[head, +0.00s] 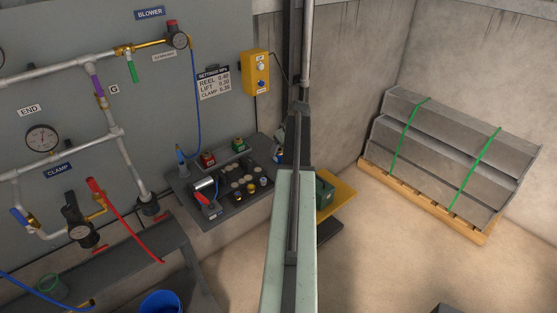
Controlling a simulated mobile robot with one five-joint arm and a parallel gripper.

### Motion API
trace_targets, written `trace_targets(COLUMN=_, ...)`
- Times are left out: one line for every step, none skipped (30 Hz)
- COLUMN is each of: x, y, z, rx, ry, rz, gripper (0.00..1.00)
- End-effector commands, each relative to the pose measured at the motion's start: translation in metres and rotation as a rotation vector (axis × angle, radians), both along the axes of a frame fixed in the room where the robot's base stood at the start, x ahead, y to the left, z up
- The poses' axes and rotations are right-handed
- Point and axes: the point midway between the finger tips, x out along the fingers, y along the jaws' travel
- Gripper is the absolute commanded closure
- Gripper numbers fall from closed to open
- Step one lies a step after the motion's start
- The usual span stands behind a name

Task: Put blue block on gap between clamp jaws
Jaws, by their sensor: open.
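I cannot make out a blue block for certain. A small blue and white item (277,157), partly hidden behind my arm at the right end of the small dark bench, is too small to identify. A device with a silver cylinder (205,186) and a red part stands at the left of that bench. It may be the clamp, but its jaws and any gap between them cannot be told apart. My arm runs up the middle of the picture and hides part of the bench.
The dark bench (225,218) also holds several small round parts, a red and a green item. A yellow stand (338,196) with a green box is right of my arm. A pallet with strapped grey sheets (450,150) stands at right. A blue bucket (160,303) is lower left.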

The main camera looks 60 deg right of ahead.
Motion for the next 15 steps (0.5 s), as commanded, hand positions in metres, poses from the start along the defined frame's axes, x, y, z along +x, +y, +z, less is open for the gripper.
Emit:
trace_targets(x=0.002, y=-0.001, z=-0.011, rx=0.000, ry=0.000, rz=-0.001, gripper=0.29)
trace_targets(x=0.004, y=-0.001, z=-0.016, rx=-0.001, ry=0.000, rz=-0.001, gripper=0.29)
trace_targets(x=0.006, y=-0.001, z=-0.024, rx=0.000, ry=0.000, rz=-0.002, gripper=0.29)
trace_targets(x=0.008, y=-0.001, z=-0.029, rx=0.000, ry=0.000, rz=-0.002, gripper=0.29)
trace_targets(x=0.010, y=-0.002, z=-0.034, rx=0.000, ry=0.000, rz=-0.002, gripper=0.29)
trace_targets(x=0.013, y=-0.003, z=-0.041, rx=0.000, ry=0.000, rz=-0.002, gripper=0.29)
trace_targets(x=0.014, y=-0.004, z=-0.044, rx=0.000, ry=0.000, rz=-0.003, gripper=0.29)
trace_targets(x=0.015, y=-0.004, z=-0.046, rx=-0.001, ry=0.000, rz=-0.004, gripper=0.29)
trace_targets(x=0.016, y=-0.005, z=-0.047, rx=-0.001, ry=0.000, rz=-0.004, gripper=0.29)
trace_targets(x=0.016, y=-0.005, z=-0.046, rx=-0.001, ry=0.000, rz=-0.004, gripper=0.29)
trace_targets(x=0.016, y=-0.005, z=-0.045, rx=-0.001, ry=0.000, rz=-0.004, gripper=0.29)
trace_targets(x=0.016, y=-0.004, z=-0.044, rx=0.000, ry=0.000, rz=-0.004, gripper=0.29)
trace_targets(x=0.016, y=-0.004, z=-0.043, rx=0.000, ry=0.000, rz=-0.004, gripper=0.29)
trace_targets(x=0.016, y=-0.004, z=-0.043, rx=0.000, ry=0.000, rz=-0.004, gripper=0.29)
trace_targets(x=0.016, y=-0.004, z=-0.043, rx=0.000, ry=0.000, rz=-0.004, gripper=0.29)
